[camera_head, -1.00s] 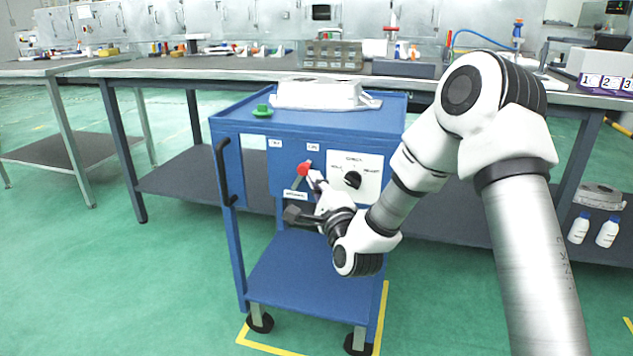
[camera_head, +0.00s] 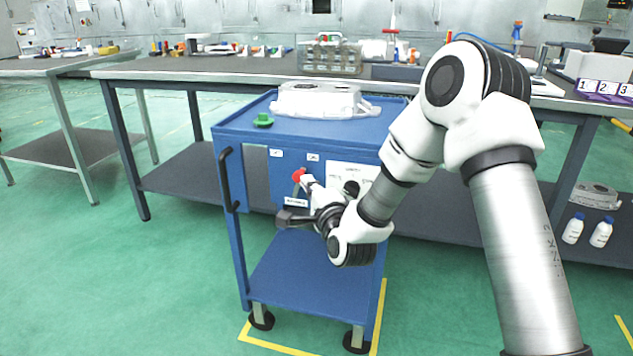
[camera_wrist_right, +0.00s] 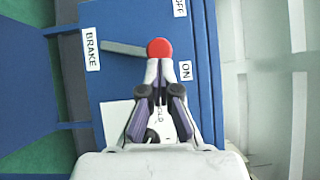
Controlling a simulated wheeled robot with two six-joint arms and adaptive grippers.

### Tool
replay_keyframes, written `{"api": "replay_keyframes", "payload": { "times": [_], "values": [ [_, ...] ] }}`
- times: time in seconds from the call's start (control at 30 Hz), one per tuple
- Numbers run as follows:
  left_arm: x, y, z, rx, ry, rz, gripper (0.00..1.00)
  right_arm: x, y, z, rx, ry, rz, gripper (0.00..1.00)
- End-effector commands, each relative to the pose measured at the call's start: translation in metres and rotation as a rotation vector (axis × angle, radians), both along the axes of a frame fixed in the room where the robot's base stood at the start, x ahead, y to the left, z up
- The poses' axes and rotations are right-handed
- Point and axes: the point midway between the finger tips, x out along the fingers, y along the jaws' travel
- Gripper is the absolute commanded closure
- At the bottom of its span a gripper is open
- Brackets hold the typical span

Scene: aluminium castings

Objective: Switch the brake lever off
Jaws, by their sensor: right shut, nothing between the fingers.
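The brake lever is a grey bar with a red knob (camera_head: 299,175) on the front panel of the blue cart (camera_head: 232,133). In the right wrist view its red knob (camera_wrist_right: 159,48) lies between the OFF label (camera_wrist_right: 180,8) and the ON label (camera_wrist_right: 186,70), its bar (camera_wrist_right: 122,48) running toward the BRAKE label (camera_wrist_right: 91,49). My right gripper (camera_head: 308,183) is shut and empty, its fingertips (camera_wrist_right: 159,68) right at the knob on the ON side; they appear to touch it. My left gripper is not in view.
A black rotary knob (camera_head: 351,188) on a white plate is right of the lever, partly behind my arm. A casting (camera_head: 318,100) and a green button-like piece (camera_head: 263,120) sit on the cart top. A black handle (camera_head: 229,180) is at the cart's left. A long workbench (camera_head: 190,68) stands behind.

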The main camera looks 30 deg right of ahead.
Motion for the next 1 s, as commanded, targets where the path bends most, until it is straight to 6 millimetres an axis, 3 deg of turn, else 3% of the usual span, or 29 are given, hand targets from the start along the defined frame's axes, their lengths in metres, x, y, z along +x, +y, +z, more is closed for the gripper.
{"api": "replay_keyframes", "payload": {
  "times": [0.03, 0.1, 0.5, 0.77, 1.0],
  "values": [
    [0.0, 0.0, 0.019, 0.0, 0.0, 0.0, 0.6, 0.002, 0.002, 0.013, -0.025, 0.029, 0.0, 1.0],
    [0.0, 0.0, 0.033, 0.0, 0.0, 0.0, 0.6, 0.006, 0.006, 0.018, -0.068, 0.075, 0.002, 1.0],
    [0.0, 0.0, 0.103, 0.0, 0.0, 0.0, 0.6, 0.03, 0.026, 0.027, -0.31, 0.358, 0.001, 1.0],
    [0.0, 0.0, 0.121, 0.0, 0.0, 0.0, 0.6, 0.042, 0.036, 0.022, -0.421, 0.492, 0.001, 1.0],
    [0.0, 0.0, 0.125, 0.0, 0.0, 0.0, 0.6, 0.048, 0.04, 0.02, -0.417, 0.489, 0.0, 1.0]
  ]
}}
